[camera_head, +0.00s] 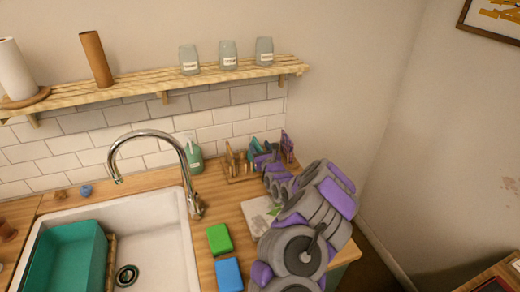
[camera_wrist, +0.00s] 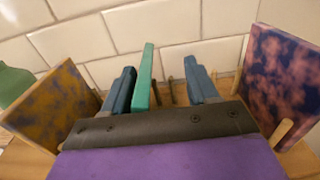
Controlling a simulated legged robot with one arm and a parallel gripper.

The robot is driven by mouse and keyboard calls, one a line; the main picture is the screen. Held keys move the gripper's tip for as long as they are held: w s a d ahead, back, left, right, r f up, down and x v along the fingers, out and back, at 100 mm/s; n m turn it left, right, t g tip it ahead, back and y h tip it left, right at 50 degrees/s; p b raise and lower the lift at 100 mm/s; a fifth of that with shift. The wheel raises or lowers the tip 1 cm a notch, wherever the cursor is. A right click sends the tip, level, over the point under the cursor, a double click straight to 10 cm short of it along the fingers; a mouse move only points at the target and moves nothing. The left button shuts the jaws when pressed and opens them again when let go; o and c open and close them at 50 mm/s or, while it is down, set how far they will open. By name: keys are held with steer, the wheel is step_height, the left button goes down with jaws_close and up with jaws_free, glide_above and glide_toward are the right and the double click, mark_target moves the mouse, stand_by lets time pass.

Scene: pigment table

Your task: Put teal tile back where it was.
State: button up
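The teal tile (camera_wrist: 145,78) stands upright, edge-on, between the two blue fingers of my gripper (camera_wrist: 160,68) in the wrist view. It is close beside the left finger, with a clear gap to the right finger, so my gripper is open around it. Its lower part is hidden behind the dark gripper body. In the head view my gripper (camera_head: 263,154) is over the wooden rack (camera_head: 240,178) at the back of the counter. I cannot clearly pick out the teal tile there.
A mottled brown-gold tile (camera_wrist: 55,105) leans at left and a purple-pink tile (camera_wrist: 280,80) at right. A green bottle (camera_head: 194,156) stands left of the rack. A green block (camera_head: 219,239) and blue block (camera_head: 229,274) lie beside the sink (camera_head: 160,235). The tiled wall is close behind.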

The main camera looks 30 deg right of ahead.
steer(key=shift+s+d+r, duration=0.1)
steer(key=p+v, duration=0.5)
steer(key=v, duration=1.2)
steer(key=shift+s+p, duration=0.1)
steer(key=shift+p, duration=0.3)
